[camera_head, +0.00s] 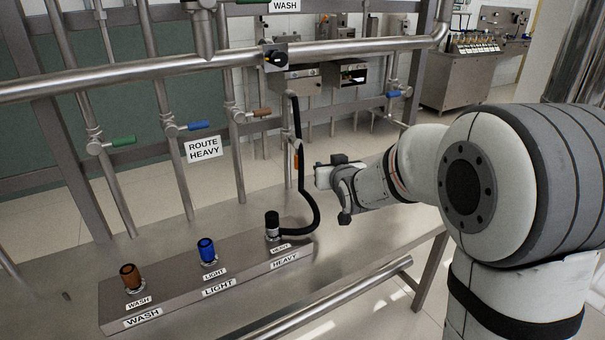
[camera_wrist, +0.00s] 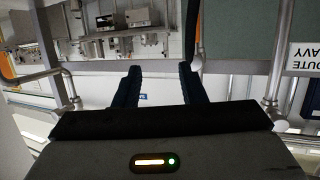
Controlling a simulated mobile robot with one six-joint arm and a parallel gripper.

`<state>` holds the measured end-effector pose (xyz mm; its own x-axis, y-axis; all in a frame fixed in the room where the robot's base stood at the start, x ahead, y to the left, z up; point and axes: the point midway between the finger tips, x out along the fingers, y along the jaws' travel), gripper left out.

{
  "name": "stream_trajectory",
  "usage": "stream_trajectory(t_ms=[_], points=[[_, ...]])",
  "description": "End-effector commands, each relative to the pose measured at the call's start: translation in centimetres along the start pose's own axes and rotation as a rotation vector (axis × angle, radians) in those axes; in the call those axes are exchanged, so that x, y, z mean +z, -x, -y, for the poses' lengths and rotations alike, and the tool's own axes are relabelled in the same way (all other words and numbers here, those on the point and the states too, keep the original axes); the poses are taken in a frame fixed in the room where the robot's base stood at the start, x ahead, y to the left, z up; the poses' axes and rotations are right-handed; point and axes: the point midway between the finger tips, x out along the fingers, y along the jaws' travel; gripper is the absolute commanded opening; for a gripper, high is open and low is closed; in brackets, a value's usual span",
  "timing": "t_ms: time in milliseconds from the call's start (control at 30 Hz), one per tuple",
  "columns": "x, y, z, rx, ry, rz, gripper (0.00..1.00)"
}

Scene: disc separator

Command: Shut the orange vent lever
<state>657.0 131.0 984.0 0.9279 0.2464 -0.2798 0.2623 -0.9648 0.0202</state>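A brown-orange lever handle (camera_head: 262,113) sticks out sideways from a valve on a vertical pipe in the head view. A small upright orange piece (camera_head: 296,159) shows lower down, partly behind the black hose; I cannot tell which of these is the vent lever. My gripper (camera_head: 346,213) is to the right of both, above the bench, and touches neither. In the wrist view my gripper (camera_wrist: 159,72) has its two dark fingers apart with nothing between them. An orange curved edge (camera_wrist: 6,70) shows at the far left there; I cannot tell what it belongs to.
A black hose (camera_head: 303,180) rises from the HEAVY port (camera_head: 272,225) between the pipes and my gripper. Green (camera_head: 124,140) and blue (camera_head: 198,125) handles are to the left. A ROUTE HEAVY sign (camera_head: 203,148) hangs below. The steel bench (camera_head: 350,248) is bare beneath my gripper.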

Motion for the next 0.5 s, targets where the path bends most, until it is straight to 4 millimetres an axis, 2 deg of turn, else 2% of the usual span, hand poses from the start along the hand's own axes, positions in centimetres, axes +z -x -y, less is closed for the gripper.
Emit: stream_trajectory(t_ms=[33, 133, 300, 500], points=[[2.3, -2.5, 1.2, -0.03, 0.004, -0.056, 0.37], [3.0, -5.2, 3.1, -0.078, 0.006, -0.166, 0.37], [3.3, -7.1, 4.8, -0.124, 0.004, -0.268, 0.37], [2.5, -9.1, 5.4, -0.133, 0.003, -0.287, 0.37]])
